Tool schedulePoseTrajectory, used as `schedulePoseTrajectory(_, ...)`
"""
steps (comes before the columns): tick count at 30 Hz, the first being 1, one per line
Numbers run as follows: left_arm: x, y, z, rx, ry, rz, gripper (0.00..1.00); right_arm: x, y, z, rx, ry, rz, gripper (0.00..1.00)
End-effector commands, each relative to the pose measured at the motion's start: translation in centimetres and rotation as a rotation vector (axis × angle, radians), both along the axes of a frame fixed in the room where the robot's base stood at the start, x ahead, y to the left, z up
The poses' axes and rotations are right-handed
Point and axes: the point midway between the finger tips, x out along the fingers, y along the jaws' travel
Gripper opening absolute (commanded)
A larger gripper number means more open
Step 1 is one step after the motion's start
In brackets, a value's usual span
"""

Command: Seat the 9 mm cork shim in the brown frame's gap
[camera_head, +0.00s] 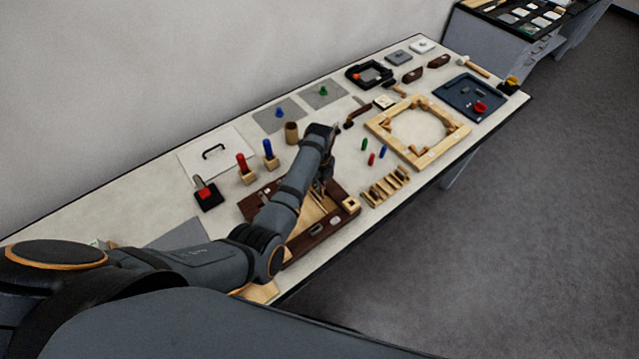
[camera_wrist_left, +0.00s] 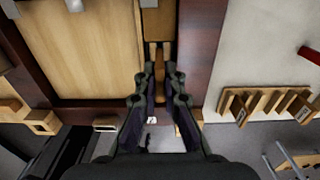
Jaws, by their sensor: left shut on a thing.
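The brown frame (camera_head: 330,225) lies on the table under my left arm, with a pale wood panel (camera_wrist_left: 85,45) inside it. In the left wrist view, the frame's dark rail (camera_wrist_left: 198,50) runs beside a narrow gap right of the panel, with a tan block (camera_wrist_left: 158,24) at its upper end. My left gripper (camera_wrist_left: 161,72) points down over this gap, shut on a thin tan piece that looks like the cork shim (camera_wrist_left: 160,75). The fingers hide most of it; I cannot tell whether it touches the frame. My right gripper is not in view.
A slotted wooden rack (camera_head: 384,188) with several strips stands right of the frame. A large pale wooden frame (camera_head: 453,143), small coloured pegs (camera_head: 371,159), a blue tray (camera_head: 452,94) and red and blue handled tools (camera_head: 242,164) lie around. The table's front edge is close.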

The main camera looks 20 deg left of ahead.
Motion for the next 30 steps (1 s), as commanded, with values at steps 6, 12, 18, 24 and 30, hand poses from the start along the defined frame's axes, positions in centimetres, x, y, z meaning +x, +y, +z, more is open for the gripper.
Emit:
schedulePoseTrajectory(6, 0.01, 0.01, 0.00, 0.000, 0.000, 0.000, 0.00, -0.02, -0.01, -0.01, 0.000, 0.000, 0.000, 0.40)
schedulePoseTrajectory(12, 0.02, 0.01, 0.16, 0.000, 0.000, 0.000, 0.00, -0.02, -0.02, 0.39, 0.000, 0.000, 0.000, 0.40)
schedulePoseTrajectory(18, 0.01, 0.01, 0.07, 0.001, 0.001, 0.000, 0.00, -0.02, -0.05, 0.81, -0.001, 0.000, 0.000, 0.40)
schedulePoseTrajectory(24, 0.02, 0.01, 0.00, 0.000, 0.000, 0.000, 0.00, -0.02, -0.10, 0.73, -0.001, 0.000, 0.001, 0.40)
schedulePoseTrajectory(30, 0.03, 0.00, -0.24, 0.000, 0.000, 0.000, 0.00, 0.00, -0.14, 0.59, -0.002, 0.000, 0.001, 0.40)
